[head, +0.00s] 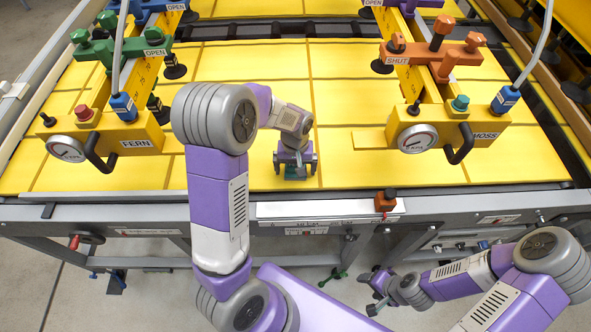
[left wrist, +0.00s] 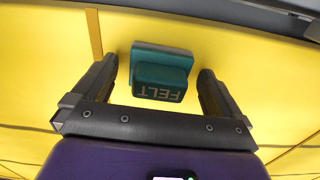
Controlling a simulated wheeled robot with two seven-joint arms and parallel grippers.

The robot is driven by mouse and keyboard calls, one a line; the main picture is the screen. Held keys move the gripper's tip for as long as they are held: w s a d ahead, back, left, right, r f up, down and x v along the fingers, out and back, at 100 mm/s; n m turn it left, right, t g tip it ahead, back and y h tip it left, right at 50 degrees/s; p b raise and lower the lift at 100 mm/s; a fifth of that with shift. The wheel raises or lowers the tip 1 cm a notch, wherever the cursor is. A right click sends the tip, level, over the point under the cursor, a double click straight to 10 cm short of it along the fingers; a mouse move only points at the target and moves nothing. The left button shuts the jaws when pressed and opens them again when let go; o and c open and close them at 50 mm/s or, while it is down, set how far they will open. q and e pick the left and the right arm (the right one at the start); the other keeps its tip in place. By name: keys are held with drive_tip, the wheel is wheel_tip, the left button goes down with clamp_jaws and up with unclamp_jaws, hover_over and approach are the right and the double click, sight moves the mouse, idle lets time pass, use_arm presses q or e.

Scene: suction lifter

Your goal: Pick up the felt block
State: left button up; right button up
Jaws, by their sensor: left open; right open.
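The felt block (left wrist: 161,76) is a teal block with a grey layer and the word FELT on its face. It lies on a yellow panel (left wrist: 55,95) in the left wrist view. My left gripper (left wrist: 158,82) is open, with one finger on each side of the block and visible gaps between. In the head view my left gripper (head: 295,165) is over the yellow panels near their front edge, and the block (head: 295,172) shows partly between its fingers. My right gripper (head: 375,290) is open and empty, low in front of the table at the right.
Two yellow suction lifter beams stand on the panels, labelled FERN (head: 136,143) at left and MOSS (head: 485,136) at right, with gauges and black handles. A grey frame rail (head: 450,205) runs along the front. An orange clamp (head: 386,201) sits on it.

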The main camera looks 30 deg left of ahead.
use_arm(q)
drive_tip(key=shift+c, duration=0.2)
drive_tip(key=c, duration=1.1)
drive_tip(key=shift+o, duration=0.2)
drive_tip(key=shift+r, duration=0.1)
wheel_tip(320, 180, up, 10)
drive_tip(key=shift+p, duration=0.5)
drive_tip(key=o, duration=0.4)
drive_tip(key=c, duration=0.3)
